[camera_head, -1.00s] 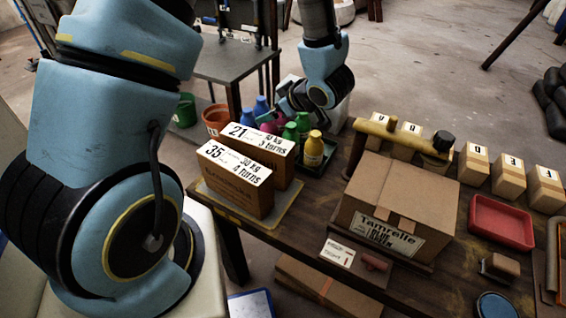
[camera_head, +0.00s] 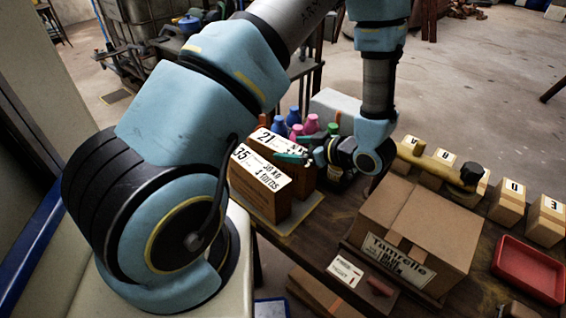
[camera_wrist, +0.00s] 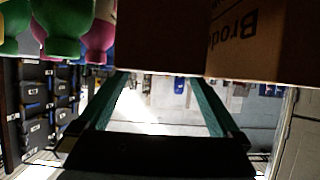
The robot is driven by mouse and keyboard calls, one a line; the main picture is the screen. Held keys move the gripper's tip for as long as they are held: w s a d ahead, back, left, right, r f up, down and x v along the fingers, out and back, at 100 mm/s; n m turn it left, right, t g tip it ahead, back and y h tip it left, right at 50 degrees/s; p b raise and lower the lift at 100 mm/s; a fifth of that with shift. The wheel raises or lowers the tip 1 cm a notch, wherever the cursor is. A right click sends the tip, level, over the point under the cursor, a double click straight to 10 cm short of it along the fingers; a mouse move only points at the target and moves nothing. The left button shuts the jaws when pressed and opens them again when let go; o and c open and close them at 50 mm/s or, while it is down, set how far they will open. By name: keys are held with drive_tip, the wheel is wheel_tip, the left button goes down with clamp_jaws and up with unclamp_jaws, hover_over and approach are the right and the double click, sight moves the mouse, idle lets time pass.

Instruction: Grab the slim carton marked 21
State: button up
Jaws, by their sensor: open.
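The slim carton marked 21 (camera_head: 264,137) stands upright on a board on the bench, behind the carton marked 35 (camera_head: 262,172). Part of its white top label is covered by my gripper. My gripper (camera_head: 285,149) is open, with its teal fingers at the upper right of the carton marked 21. In the wrist view my two teal fingers (camera_wrist: 157,78) are apart with nothing held between them. A dark carton face (camera_wrist: 160,35) fills the top middle there, with a lit printed face (camera_wrist: 262,45) beside it. I cannot tell from that view which carton each belongs to.
Coloured bottles stand close behind the cartons (camera_head: 310,124), and a green one shows in the wrist view (camera_wrist: 62,30). A large taped box (camera_head: 410,225) sits to the right. Small lettered boxes (camera_head: 508,200) and a red tray (camera_head: 528,270) lie farther right.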

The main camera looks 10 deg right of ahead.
sight(285, 147)
drive_tip(key=x, duration=0.4)
drive_tip(key=shift+w+a+p, duration=0.1)
drive_tip(key=shift+p, duration=0.3)
drive_tip(key=shift+c, duration=0.2)
clamp_jaws()
idle(0.4)
